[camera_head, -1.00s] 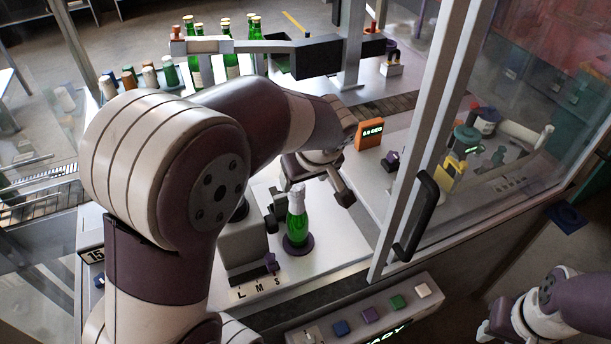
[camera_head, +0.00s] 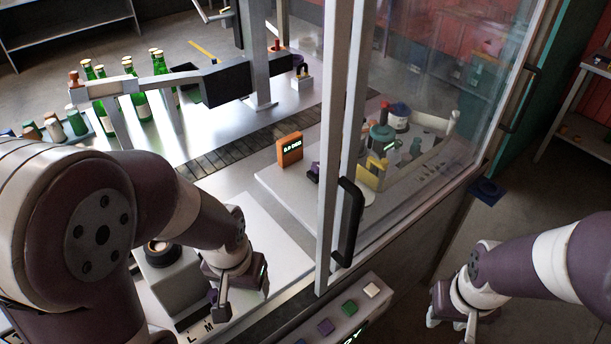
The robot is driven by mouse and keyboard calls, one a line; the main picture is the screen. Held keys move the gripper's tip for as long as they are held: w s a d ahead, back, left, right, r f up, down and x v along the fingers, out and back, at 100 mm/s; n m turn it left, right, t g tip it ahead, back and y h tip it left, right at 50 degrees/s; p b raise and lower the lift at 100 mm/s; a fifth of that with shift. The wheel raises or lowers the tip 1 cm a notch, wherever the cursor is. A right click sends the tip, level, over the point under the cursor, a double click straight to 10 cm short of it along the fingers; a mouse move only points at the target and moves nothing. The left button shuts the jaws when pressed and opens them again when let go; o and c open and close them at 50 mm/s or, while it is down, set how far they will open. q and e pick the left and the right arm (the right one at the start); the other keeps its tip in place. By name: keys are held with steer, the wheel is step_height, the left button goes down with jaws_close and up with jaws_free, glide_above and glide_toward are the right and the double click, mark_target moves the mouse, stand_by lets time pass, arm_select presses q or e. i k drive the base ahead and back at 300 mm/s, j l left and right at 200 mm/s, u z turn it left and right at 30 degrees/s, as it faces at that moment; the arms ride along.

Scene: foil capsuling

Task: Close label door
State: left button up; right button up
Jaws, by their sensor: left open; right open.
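The glass door (camera_head: 421,145) has pale metal uprights and a black vertical handle (camera_head: 348,222) near its left edge. The space left of these uprights is uncovered. My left gripper (camera_head: 244,294) is open, pointing down over the pale plate left of the handle and apart from it. My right gripper (camera_head: 456,318) is open, low at the right, outside the enclosure and apart from the handle. The green bottle seen on the plate earlier is hidden now, behind my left arm.
A button panel (camera_head: 341,318) lies below the handle. Behind the glass stand a teal unit (camera_head: 382,137) and a yellow part (camera_head: 371,172). An orange display (camera_head: 289,150) stands left of the uprights. Several green bottles (camera_head: 161,80) stand at the back left.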

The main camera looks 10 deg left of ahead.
mark_target(338, 13)
steer(key=i+l, duration=0.1)
steer(key=l, duration=0.75)
steer(key=i+l, duration=0.15)
steer(key=l, duration=0.3)
steer(key=i+l, duration=0.1)
steer(key=l, duration=0.3)
steer(key=i+l, duration=0.25)
steer(key=l, duration=0.2)
steer(key=i+l, duration=0.55)
steer(key=l, duration=0.3)
steer(key=i+l, duration=0.25)
steer(key=l, duration=0.2)
steer(key=i+l, duration=0.3)
steer(key=l, duration=0.15)
